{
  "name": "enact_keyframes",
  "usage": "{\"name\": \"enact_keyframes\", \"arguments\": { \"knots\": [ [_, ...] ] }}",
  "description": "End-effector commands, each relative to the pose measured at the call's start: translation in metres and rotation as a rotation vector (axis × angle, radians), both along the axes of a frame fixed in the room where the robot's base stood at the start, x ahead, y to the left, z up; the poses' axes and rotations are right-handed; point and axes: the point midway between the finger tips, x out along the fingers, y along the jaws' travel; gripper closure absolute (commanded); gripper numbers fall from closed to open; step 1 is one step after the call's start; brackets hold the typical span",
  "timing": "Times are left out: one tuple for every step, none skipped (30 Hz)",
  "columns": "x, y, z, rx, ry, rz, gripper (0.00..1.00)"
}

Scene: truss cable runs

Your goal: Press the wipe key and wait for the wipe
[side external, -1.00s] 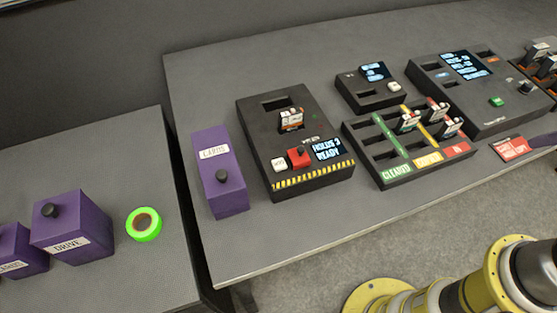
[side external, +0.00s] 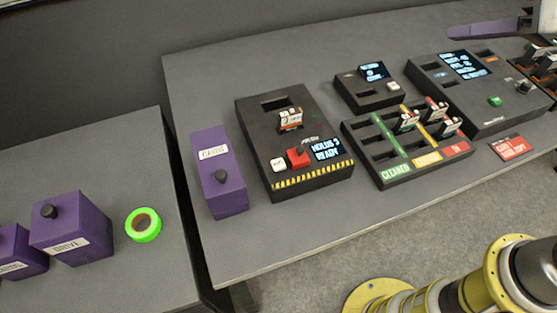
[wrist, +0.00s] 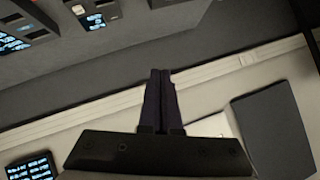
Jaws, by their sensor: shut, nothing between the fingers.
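The black wipe unit (side external: 258,135) with a hazard-striped front edge stands on the bench in the side external view. It has a white key (side external: 278,164) and a red key (side external: 298,157); their small lettering is too blurred to read surely. Its display (side external: 326,149) appears to read "HOLDS 3 READY". My gripper's purple fingers (side external: 462,33) show at the top right, well away from the unit. In the wrist view the fingers (wrist: 160,78) are together and empty.
A black rack (side external: 375,168) with green, yellow and red strips holds several cards. A small display unit (side external: 350,92) and a larger console (side external: 425,75) stand behind it. A purple cards box (side external: 212,160) is left of the wipe unit. A red tag (side external: 513,147) lies at right.

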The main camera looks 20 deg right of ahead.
Motion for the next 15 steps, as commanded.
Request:
{"name": "enact_keyframes", "arguments": {
  "knots": [
    [0.017,0.015,-0.002,0.035,0.001,0.005,1.00],
    [0.027,0.022,-0.002,0.055,-0.002,0.003,1.00],
    [0.039,0.033,-0.003,0.082,-0.005,0.000,1.00],
    [0.048,0.041,-0.004,0.100,-0.006,-0.002,1.00],
    [0.056,0.049,-0.007,0.116,-0.004,-0.003,1.00],
    [0.066,0.061,-0.010,0.137,-0.001,-0.006,1.00],
    [0.073,0.069,-0.014,0.150,0.002,-0.009,1.00],
    [0.080,0.079,-0.019,0.163,0.007,-0.011,1.00],
    [0.088,0.091,-0.026,0.177,0.016,-0.013,1.00],
    [0.094,0.101,-0.032,0.186,0.023,-0.014,1.00],
    [0.098,0.110,-0.039,0.193,0.034,-0.016,1.00],
    [0.104,0.124,-0.048,0.202,0.045,-0.017,1.00],
    [0.107,0.134,-0.056,0.205,0.057,-0.015,1.00],
    [0.110,0.145,-0.064,0.208,0.068,-0.014,1.00],
    [0.112,0.158,-0.076,0.209,0.084,-0.011,1.00]
  ]
}}
